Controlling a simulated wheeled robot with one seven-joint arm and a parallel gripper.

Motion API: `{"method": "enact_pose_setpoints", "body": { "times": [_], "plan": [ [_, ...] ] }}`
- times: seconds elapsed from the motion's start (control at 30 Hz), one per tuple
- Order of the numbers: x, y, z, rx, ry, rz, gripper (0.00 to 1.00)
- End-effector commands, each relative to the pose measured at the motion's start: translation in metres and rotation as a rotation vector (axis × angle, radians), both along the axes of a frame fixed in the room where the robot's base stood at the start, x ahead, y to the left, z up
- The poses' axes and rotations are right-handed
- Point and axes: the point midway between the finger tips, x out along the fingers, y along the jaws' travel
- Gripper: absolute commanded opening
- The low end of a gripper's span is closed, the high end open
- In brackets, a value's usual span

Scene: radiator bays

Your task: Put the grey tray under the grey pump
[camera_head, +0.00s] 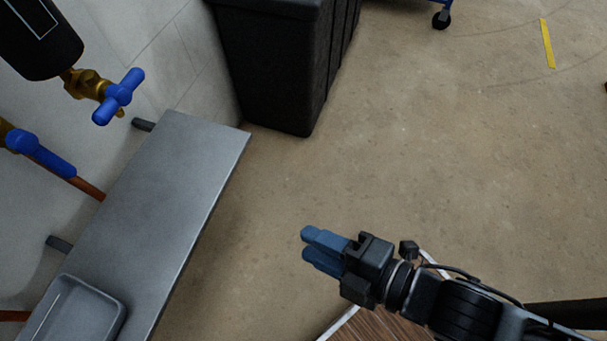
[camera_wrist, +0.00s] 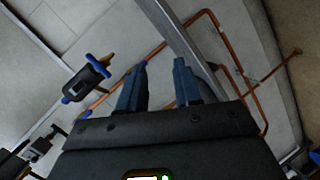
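The grey tray (camera_head: 84,312) lies on a grey metal shelf (camera_head: 175,190) at the lower left of the head view, cut off by the bottom edge. Its visible part looks empty. A dark cylindrical body (camera_head: 38,38) with a brass and blue valve is at the top left; I cannot tell whether it is the grey pump. In the wrist view, a dark grey body with blue ends (camera_wrist: 88,80) is on a copper pipe. My gripper (camera_head: 308,245) is right of the shelf, apart from the tray. Its blue fingers are spread and empty in the wrist view (camera_wrist: 159,68).
A black bin (camera_head: 280,65) stands beyond the shelf's far end. A blue-handled valve (camera_head: 40,155) with copper pipe is at the left wall. A wooden surface (camera_head: 385,325) lies below my gripper. The floor to the right is mostly clear.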

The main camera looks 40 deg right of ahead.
Motion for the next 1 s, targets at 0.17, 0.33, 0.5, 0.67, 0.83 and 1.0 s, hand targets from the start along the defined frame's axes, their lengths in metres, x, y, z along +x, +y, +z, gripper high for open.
{"method": "enact_pose_setpoints", "body": {
  "times": [0.17, 0.33, 0.5, 0.67, 0.83, 1.0],
  "plan": [
    [-0.051, -0.057, 0.039, 0.464, 0.11, -0.317, 0.34],
    [-0.085, -0.087, 0.077, 0.845, 0.136, -0.541, 0.34],
    [-0.1, -0.099, 0.099, 1.051, 0.131, -0.646, 0.34],
    [-0.103, -0.101, 0.103, 1.095, 0.13, -0.666, 0.34],
    [-0.103, -0.101, 0.102, 1.094, 0.13, -0.664, 0.34],
    [-0.103, -0.101, 0.102, 1.092, 0.131, -0.663, 0.34]
  ]
}}
